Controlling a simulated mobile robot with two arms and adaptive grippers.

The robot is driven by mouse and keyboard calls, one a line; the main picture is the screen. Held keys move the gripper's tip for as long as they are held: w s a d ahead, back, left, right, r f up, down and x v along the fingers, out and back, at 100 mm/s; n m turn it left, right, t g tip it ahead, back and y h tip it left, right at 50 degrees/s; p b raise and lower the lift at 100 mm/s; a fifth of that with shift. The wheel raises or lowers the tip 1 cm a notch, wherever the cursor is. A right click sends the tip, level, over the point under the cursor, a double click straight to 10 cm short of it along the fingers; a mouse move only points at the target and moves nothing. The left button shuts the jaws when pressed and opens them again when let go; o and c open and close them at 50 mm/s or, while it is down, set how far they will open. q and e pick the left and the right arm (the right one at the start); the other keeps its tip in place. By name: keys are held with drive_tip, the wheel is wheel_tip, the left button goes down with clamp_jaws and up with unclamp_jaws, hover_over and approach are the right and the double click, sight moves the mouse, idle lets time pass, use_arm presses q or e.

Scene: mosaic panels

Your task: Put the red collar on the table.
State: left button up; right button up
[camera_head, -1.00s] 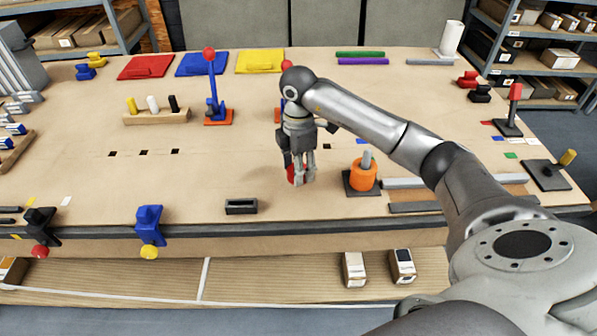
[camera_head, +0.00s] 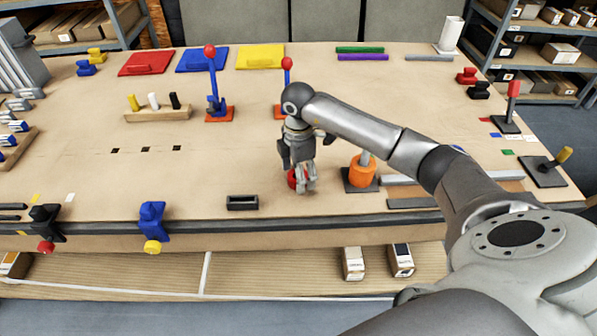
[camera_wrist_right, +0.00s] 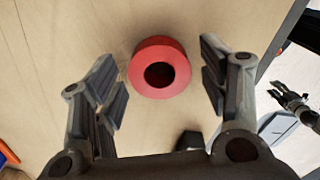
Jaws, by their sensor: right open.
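The red collar (camera_wrist_right: 160,49) is a short ring with a dark centre hole. In the right wrist view it rests on the wooden table (camera_wrist_right: 50,30), between and beyond my open fingers, with no finger seen touching it. In the head view the red collar (camera_head: 292,178) is partly hidden behind my right gripper (camera_head: 303,187), which points down close above the table (camera_head: 220,175). A dark gripper-like part (camera_wrist_right: 290,98) at the right of the wrist view looks like my left gripper; its jaws are too small to read.
Right of my gripper, an orange collar (camera_head: 362,173) sits around a grey post on a black base (camera_head: 347,187). A black slotted block (camera_head: 242,203) lies to the left near the front edge. Red-knobbed levers (camera_head: 214,85) stand behind.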

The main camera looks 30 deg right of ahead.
drive_tip(key=shift+r, duration=0.1)
wheel_tip(320, 180, up, 12)
drive_tip(key=b, duration=0.3)
idle(0.7)
